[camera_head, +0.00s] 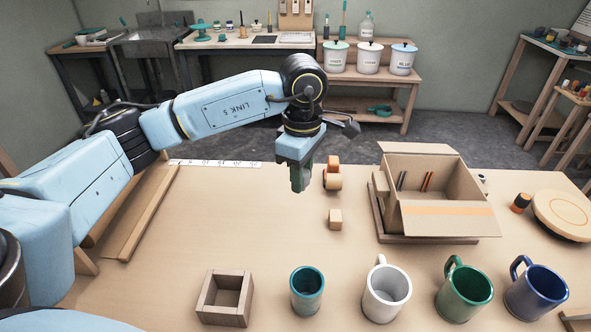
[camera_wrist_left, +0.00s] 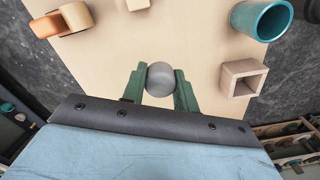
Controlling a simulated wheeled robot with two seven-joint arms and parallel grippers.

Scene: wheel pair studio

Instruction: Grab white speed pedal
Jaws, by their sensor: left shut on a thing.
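My left gripper (camera_head: 301,187) hangs above the table, left of the small wooden blocks. In the left wrist view its green fingers (camera_wrist_left: 160,90) are shut on a round grey thing (camera_wrist_left: 160,78) with a smooth pale face. In the head view the gripper hides this thing. I cannot tell whether it is the white speed pedal, and I see no other thing that is clearly a pedal. My right gripper is not in view.
A square wooden box (camera_head: 209,305), teal cup (camera_head: 319,290), white mug (camera_head: 374,298), green mug (camera_head: 452,304) and blue mug (camera_head: 523,302) line the front. A cardboard box (camera_head: 450,220) stands right. A wooden block (camera_head: 335,219) lies mid-table. The table's left middle is clear.

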